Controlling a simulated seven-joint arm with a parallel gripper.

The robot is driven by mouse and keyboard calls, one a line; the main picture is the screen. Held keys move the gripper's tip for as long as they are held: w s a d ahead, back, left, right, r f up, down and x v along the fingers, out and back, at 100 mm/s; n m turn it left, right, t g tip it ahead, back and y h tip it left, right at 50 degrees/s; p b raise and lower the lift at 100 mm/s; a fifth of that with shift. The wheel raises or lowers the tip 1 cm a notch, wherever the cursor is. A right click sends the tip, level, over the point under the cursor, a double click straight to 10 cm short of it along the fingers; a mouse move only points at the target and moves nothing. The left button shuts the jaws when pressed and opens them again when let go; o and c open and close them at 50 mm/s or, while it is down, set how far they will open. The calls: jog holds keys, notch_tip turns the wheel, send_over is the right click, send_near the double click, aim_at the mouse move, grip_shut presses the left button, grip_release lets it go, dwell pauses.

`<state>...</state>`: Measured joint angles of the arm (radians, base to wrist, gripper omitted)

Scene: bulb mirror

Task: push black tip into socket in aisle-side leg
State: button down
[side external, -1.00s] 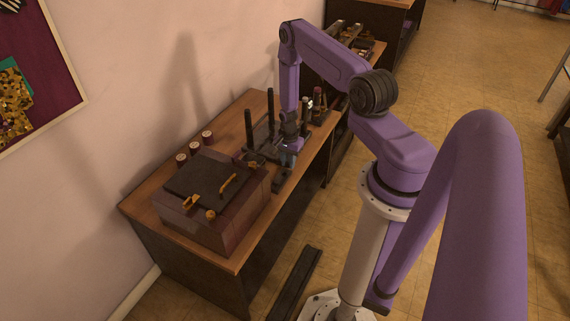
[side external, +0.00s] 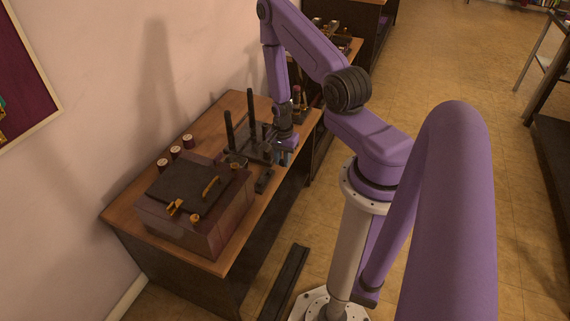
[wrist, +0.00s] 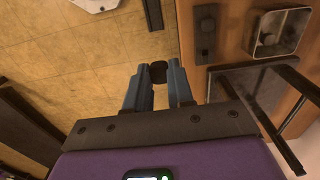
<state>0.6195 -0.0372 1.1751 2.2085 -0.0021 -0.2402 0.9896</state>
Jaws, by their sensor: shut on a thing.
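My gripper (wrist: 158,80) is shut on a small black tip (wrist: 158,72), held between its blue fingertips in the wrist view. In the side external view my gripper (side external: 282,158) hangs by the table's aisle-side edge, beside the black frame. The frame has upright posts (side external: 229,130) and also shows at the right of the wrist view (wrist: 287,110). A black block (side external: 264,181), probably the aisle-side leg, lies near that edge. In the wrist view a dark block (wrist: 205,28) with a round feature sits right of the fingers, apart from the tip. I cannot make out the socket clearly.
A metal dish (wrist: 266,47) holds a dark round thing. A dark box (side external: 190,205) with brass fittings stands at the table's near end. Several small capped jars (side external: 175,151) stand behind it. A dark bar (side external: 284,283) lies on the floor. The aisle floor is open.

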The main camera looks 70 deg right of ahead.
jog(key=w+d+r, duration=1.2)
jog(key=w+d, duration=0.1)
jog(key=shift+d, duration=0.2)
jog(key=shift+f, duration=2.85)
jog(key=shift+f, duration=1.15)
jog(key=c, duration=0.9)
grip_release()
notch_tip(320, 180, up, 17)
jog(key=shift+w+r, duration=0.15)
jog(key=shift+r, duration=0.05)
